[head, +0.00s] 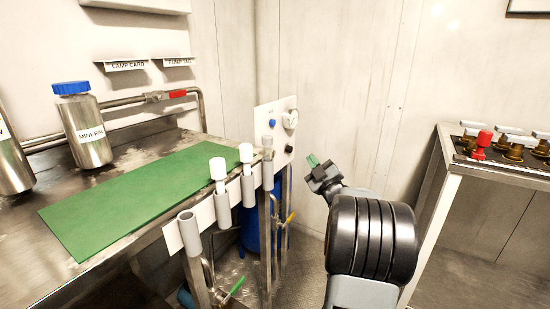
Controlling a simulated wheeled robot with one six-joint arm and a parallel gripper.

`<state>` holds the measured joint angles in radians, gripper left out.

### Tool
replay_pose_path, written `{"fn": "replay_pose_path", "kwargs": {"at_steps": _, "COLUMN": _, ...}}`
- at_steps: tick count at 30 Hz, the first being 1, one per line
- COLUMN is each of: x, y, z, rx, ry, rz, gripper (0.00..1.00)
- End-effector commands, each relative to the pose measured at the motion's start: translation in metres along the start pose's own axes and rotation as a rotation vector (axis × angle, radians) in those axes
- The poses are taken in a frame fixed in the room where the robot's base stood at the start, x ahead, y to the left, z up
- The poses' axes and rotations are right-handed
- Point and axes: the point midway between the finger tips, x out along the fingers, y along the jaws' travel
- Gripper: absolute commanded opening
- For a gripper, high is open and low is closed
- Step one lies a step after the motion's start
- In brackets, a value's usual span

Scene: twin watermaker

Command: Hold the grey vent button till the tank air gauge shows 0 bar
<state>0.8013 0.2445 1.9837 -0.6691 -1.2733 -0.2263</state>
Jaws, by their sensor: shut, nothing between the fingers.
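A white panel (263,113) stands upright at the far end of the bench. It carries a small round gauge (291,119), a blue button (272,123) and a dark round knob or button (288,148). The gauge is seen at a slant and its reading is too small to make out. I cannot pick out the grey vent button with certainty. My gripper (315,164) is shut and empty, with a green patch at its tip. It is in the open to the right of the panel and appears apart from it.
A steel bench with a green mat (130,205) is at left, holding a blue-capped MINERAL bottle (86,130). White-capped grey tubes (248,185) line its front edge. A blue tank (250,225) is below. A table with brass valves and a red one (481,143) is at right.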

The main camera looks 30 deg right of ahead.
Motion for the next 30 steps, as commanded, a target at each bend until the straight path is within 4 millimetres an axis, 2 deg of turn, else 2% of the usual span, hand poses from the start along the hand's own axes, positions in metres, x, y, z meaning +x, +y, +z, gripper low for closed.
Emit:
{"fn": "replay_pose_path", "kwargs": {"at_steps": 3, "x": 0.001, "y": -0.003, "z": -0.002, "rx": -0.207, "ry": 0.000, "rz": -0.034, "gripper": 0.00}}
{"fn": "replay_pose_path", "kwargs": {"at_steps": 10, "x": 0.002, "y": -0.008, "z": 0.000, "rx": -0.449, "ry": -0.001, "rz": -0.067, "gripper": 0.00}}
{"fn": "replay_pose_path", "kwargs": {"at_steps": 16, "x": 0.002, "y": -0.009, "z": 0.000, "rx": -0.509, "ry": -0.001, "rz": -0.069, "gripper": 0.00}}
{"fn": "replay_pose_path", "kwargs": {"at_steps": 30, "x": 0.008, "y": -0.013, "z": -0.001, "rx": -0.507, "ry": 0.000, "rz": -0.070, "gripper": 0.00}}
